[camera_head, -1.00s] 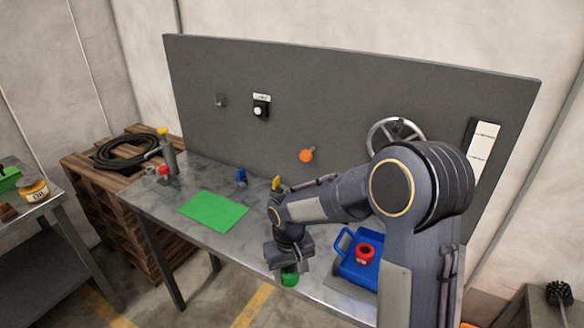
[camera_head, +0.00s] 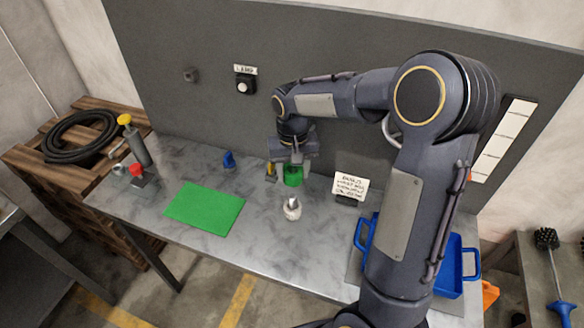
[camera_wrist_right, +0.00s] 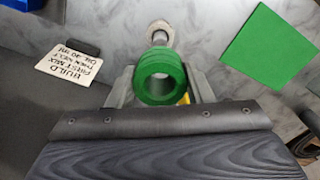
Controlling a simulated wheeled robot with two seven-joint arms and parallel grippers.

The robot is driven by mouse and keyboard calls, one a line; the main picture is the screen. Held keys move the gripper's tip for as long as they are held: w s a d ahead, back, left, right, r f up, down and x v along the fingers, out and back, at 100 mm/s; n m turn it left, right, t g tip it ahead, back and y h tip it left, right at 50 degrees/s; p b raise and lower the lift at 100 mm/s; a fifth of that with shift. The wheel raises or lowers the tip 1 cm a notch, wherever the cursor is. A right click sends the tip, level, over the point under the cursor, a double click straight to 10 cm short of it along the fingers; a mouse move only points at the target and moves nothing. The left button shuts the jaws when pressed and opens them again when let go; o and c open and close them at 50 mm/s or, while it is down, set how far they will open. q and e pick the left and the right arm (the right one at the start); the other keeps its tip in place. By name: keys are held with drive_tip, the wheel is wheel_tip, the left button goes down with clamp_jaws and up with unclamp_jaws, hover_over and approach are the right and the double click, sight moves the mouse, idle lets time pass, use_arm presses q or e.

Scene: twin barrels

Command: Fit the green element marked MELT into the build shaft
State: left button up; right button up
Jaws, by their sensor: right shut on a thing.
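The green element (camera_head: 293,176) is a ribbed ring held by my right gripper (camera_head: 293,158) over the rear half of the table. In the right wrist view the green ring (camera_wrist_right: 161,76) sits between the two fingers, its hole facing the camera. No MELT marking is readable. A short metal shaft (camera_head: 292,202) with a pale, wider lower part stands on the table, apart from and in front of the ring in the head view. It also shows in the wrist view (camera_wrist_right: 160,32), beyond the ring. Whether the pale part is a separate piece, I cannot tell. My left gripper is out of view.
A written card (camera_head: 350,187) stands right of the shaft. A blue tray (camera_head: 456,268) is partly behind my right arm. A green mat (camera_head: 205,208), a blue piece (camera_head: 229,160) and a yellow-tipped piece (camera_head: 271,171) are to the left. A grey panel (camera_head: 210,120) backs the table.

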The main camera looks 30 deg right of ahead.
sight(293, 197)
drive_tip(key=shift+f+b, duration=2.25)
drive_tip(key=shift+f, duration=0.6)
drive_tip(key=shift+f+b, duration=1.95)
drive_tip(key=shift+f, duration=0.7)
drive_tip(key=o, duration=1.4)
wheel_tip(293, 197, up, 7)
drive_tip(key=shift+r, duration=0.4)
